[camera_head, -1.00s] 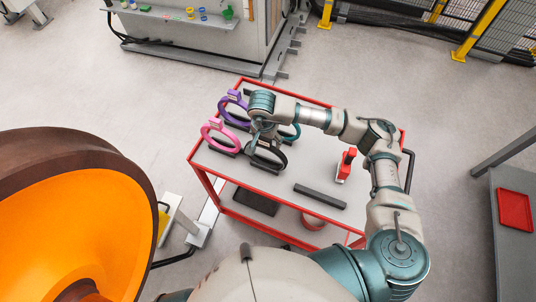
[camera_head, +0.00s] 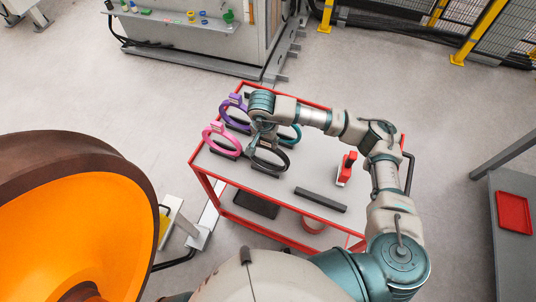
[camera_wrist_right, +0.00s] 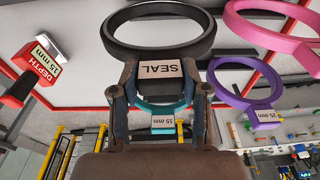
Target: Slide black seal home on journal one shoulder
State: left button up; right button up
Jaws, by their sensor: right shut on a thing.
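The black seal (camera_head: 268,160) is a ring with a block labelled SEAL. In the head view it stands at the middle of the red-framed cart (camera_head: 225,165). In the right wrist view the black seal (camera_wrist_right: 158,48) fills the top middle. My right gripper (camera_head: 258,138) reaches down over the cart. Its fingers (camera_wrist_right: 160,88) are shut on the seal's labelled block. Whether the ring still touches its rest is hard to tell. A large brown and orange wheel (camera_head: 75,215) is at the left; no journal shoulder is clearly visible. My left gripper is not in view.
Pink (camera_head: 221,140), purple (camera_head: 234,110) and teal (camera_head: 291,134) rings stand beside the seal on the cart. A red depth gauge (camera_head: 346,168) and a dark bar (camera_head: 320,199) lie to the right. A red tray (camera_head: 514,212) is far right.

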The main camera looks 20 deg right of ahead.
notch_tip(320, 180, up, 3)
jog(key=shift+a+r+p, duration=0.1)
jog(key=shift+p, duration=0.45)
jog(key=shift+r+p, duration=0.75)
jog(key=shift+r, duration=1.15)
